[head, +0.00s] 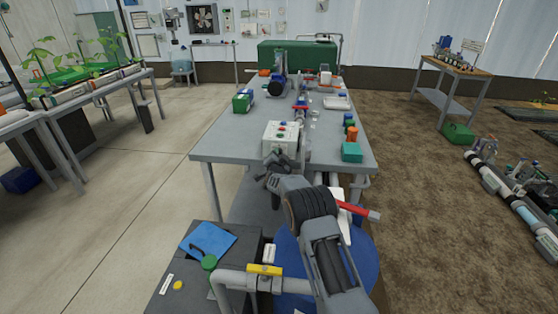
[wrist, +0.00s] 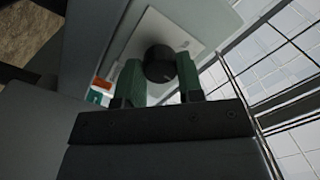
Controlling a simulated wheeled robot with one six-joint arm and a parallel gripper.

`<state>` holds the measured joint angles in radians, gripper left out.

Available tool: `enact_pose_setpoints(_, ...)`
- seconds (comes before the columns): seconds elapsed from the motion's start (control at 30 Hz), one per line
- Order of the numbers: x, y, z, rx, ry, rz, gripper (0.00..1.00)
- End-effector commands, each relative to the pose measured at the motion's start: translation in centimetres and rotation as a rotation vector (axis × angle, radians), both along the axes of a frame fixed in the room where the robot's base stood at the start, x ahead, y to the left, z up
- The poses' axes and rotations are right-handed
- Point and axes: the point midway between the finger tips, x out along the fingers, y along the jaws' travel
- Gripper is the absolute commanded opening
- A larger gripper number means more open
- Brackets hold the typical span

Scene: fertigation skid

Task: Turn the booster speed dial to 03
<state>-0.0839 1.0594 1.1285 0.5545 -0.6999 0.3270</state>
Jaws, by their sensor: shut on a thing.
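The booster speed dial is a round black knob (wrist: 159,63) on a pale panel plate (wrist: 150,32) in the wrist view. My gripper (wrist: 158,76) has its two green-padded fingers on either side of the knob, shut on it. The dial's marks and number are not readable. In the head view, a white control box (head: 281,138) with small red and green buttons stands at the table's near edge. My gripper (head: 272,172) is at the near face of this box, and the dial itself is hidden there.
The grey table (head: 225,145) carries a green-and-white box (head: 243,101), a teal block (head: 351,152) and pipework with a blue motor. A blue drum (head: 290,255), a red-handled valve (head: 357,210) and a yellow-handled pipe (head: 264,270) stand close to my arm. Open floor lies left.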

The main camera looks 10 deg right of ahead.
Motion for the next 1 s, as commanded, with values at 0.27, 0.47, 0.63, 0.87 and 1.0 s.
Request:
enact_pose_setpoints(0.27,0.01,-0.04,-1.01,0.223,-0.078,-0.001,0.11)
enact_pose_setpoints(0.47,0.02,0.00,-0.88,0.404,-0.137,0.000,0.11)
enact_pose_setpoints(0.63,0.02,0.03,-0.72,0.552,-0.184,-0.001,0.11)
enact_pose_setpoints(0.87,0.03,0.07,-0.48,0.720,-0.239,0.000,0.11)
enact_pose_setpoints(1.0,0.04,0.09,-0.40,0.797,-0.262,-0.001,0.11)
